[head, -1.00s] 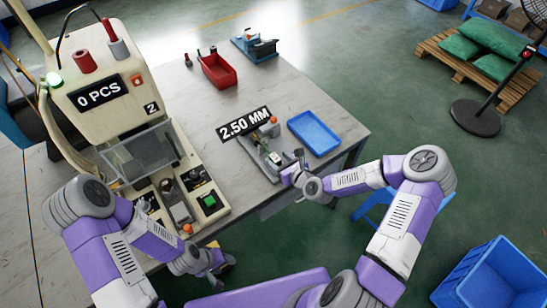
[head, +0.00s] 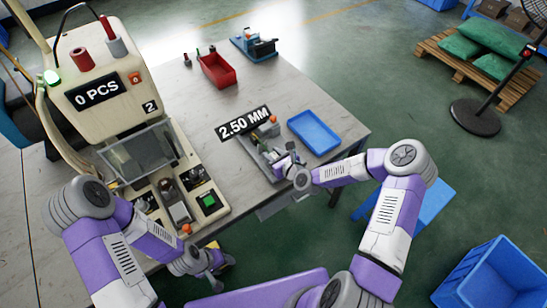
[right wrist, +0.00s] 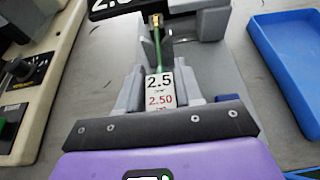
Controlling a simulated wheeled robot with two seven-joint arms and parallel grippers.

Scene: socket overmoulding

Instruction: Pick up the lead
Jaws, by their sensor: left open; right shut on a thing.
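The lead (right wrist: 157,45) shows in the right wrist view as a thin green strip with a brass-coloured end at the top. Its lower end runs down to a white label reading 2.5 and 2.50, between my grey fingers. My right gripper (right wrist: 158,92) is shut on the lead at the grey measuring fixture (head: 256,150). The right gripper also shows in the head view (head: 284,163), where it hides much of the lead. My left gripper (head: 216,281) is open and empty, low beside the table's front edge.
A black 2.50 MM display (head: 243,122) stands at the back of the fixture. A blue tray (head: 314,132) lies to its right. The press machine (head: 110,90) stands at the left. A red bin (head: 217,72) and a blue device (head: 255,45) are farther back.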

